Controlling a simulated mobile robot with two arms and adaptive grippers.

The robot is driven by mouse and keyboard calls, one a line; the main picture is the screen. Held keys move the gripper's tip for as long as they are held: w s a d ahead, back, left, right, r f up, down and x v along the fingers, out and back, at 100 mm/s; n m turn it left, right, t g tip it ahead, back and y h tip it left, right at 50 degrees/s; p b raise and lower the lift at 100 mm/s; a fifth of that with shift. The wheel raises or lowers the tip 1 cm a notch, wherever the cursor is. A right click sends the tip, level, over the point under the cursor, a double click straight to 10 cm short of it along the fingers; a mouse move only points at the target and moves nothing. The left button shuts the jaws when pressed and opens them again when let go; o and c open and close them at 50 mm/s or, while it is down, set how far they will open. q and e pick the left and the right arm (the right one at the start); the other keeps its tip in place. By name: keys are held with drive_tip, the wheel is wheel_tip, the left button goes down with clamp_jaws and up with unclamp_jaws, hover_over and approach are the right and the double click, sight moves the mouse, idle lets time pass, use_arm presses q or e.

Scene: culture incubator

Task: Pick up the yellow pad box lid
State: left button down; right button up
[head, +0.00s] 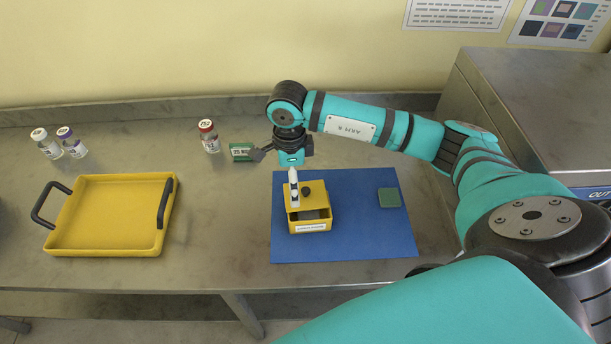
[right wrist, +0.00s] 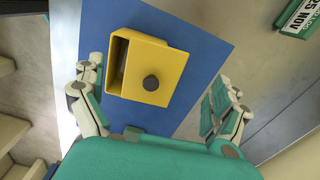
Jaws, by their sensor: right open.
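The yellow pad box (head: 318,226) stands on the blue mat (head: 345,240). Its yellow lid (head: 316,199) with a dark round knob (head: 306,190) lies on top, leaving a dark opening along one side. The right wrist view also shows the lid (right wrist: 165,60) and the knob (right wrist: 151,83). My right gripper (head: 293,188) points down above the box, partly hiding it. In the right wrist view its fingers (right wrist: 155,82) are spread wide on either side of the box, with nothing held. My left gripper is not in view.
A green pad (head: 389,197) lies on the mat right of the box. A green date block (head: 242,152) and a red-capped vial (head: 209,136) stand behind. A metal cabinet (head: 540,110) stands at right.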

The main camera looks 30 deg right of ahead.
sight(306, 193)
drive_tip(key=f, duration=0.1)
drive_tip(key=f+p, duration=0.1)
drive_tip(key=f, duration=0.1)
drive_tip(key=shift+s+a+f+p, duration=0.15)
drive_tip(key=shift+s+f+p, duration=0.15)
drive_tip(key=shift+p, duration=0.1)
drive_tip(key=shift+w+f, duration=0.1)
drive_tip(key=shift+f, duration=0.35)
